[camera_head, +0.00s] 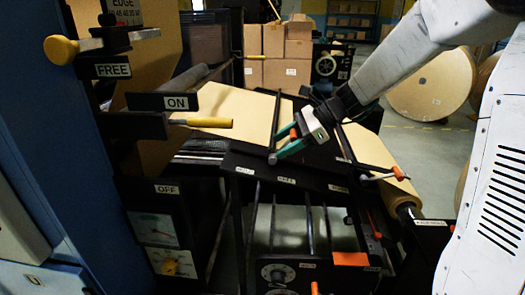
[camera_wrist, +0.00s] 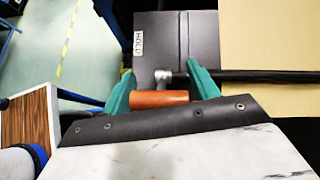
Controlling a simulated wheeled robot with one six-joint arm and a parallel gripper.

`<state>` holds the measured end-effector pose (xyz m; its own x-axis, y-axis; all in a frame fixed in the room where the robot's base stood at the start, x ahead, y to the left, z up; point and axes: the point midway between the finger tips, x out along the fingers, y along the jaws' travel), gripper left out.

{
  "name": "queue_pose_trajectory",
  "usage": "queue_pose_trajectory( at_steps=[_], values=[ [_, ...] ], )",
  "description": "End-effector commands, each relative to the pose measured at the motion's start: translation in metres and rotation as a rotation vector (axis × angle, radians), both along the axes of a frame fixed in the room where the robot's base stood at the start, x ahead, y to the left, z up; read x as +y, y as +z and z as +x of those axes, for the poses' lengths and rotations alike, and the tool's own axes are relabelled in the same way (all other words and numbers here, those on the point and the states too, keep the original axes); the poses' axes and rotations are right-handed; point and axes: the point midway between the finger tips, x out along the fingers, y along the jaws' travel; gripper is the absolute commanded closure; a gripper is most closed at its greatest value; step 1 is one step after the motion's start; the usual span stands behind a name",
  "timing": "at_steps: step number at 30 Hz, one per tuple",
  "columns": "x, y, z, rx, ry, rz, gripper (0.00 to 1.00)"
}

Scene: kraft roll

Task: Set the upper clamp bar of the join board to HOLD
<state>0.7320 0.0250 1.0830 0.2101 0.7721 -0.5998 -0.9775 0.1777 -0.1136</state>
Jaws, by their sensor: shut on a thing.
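My gripper (camera_head: 286,141) is shut on the orange handle (camera_wrist: 160,98) of a dark clamp bar (camera_wrist: 265,77). The wrist view shows the handle between its two green fingers. The same bar (camera_head: 277,112) crosses the tan paper of the join board in the head view. A label reading HOLD (camera_wrist: 139,43) sits on the dark board plate (camera_wrist: 185,30) near the handle's end of the bar. A second clamp bar (camera_head: 345,143) with an orange-tipped handle (camera_head: 398,173) lies to the right. Small labels on the board's front edge (camera_head: 310,186) are unreadable in the head view.
At left stands a blue cabinet with a yellow-knobbed lever (camera_head: 62,48), a FREE label (camera_head: 112,70) and a yellow-handled ON lever (camera_head: 205,122). Cardboard boxes (camera_head: 285,50) and a large paper roll (camera_head: 430,88) stand behind. A small dial panel (camera_head: 278,272) is below the board.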

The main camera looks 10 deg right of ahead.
Motion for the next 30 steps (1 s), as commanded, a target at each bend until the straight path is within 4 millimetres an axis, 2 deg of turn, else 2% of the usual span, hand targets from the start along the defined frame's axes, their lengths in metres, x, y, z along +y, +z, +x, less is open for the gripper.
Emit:
queue_pose_trajectory(
  at_steps=[5,17,30],
  values=[
    [-0.002,0.006,0.004,0.052,-0.011,-0.158,0.81],
    [0.016,0.009,0.011,0.155,-0.012,-0.438,0.81],
    [0.024,0.008,0.013,0.155,-0.013,-0.427,0.81]
  ],
)
